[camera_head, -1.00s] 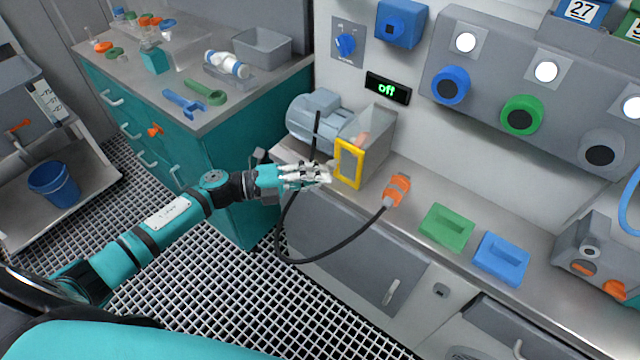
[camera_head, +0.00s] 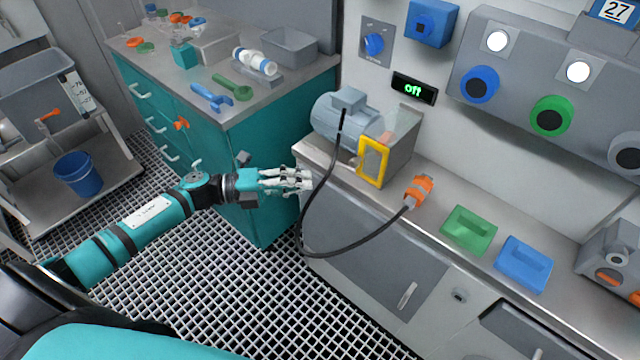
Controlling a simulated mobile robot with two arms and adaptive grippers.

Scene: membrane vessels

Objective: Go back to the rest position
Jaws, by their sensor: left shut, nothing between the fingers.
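My left gripper (camera_head: 306,180) is in the middle of the head view, at the end of my teal left arm. It is shut and empty. It stands in front of the near left corner of the steel counter (camera_head: 440,213), apart from the yellow frame (camera_head: 373,161) and left of it. A black cable (camera_head: 325,253) hangs in a loop just right of the fingertips and runs to an orange plug (camera_head: 420,190) on the counter. My right gripper does not show.
A grey motor (camera_head: 343,119) stands behind the yellow frame. Green (camera_head: 469,230) and blue (camera_head: 524,263) blocks lie on the counter. A teal cabinet (camera_head: 262,160) stands behind my left arm. A blue bucket (camera_head: 78,173) is at far left. The grated floor (camera_head: 200,285) is clear.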

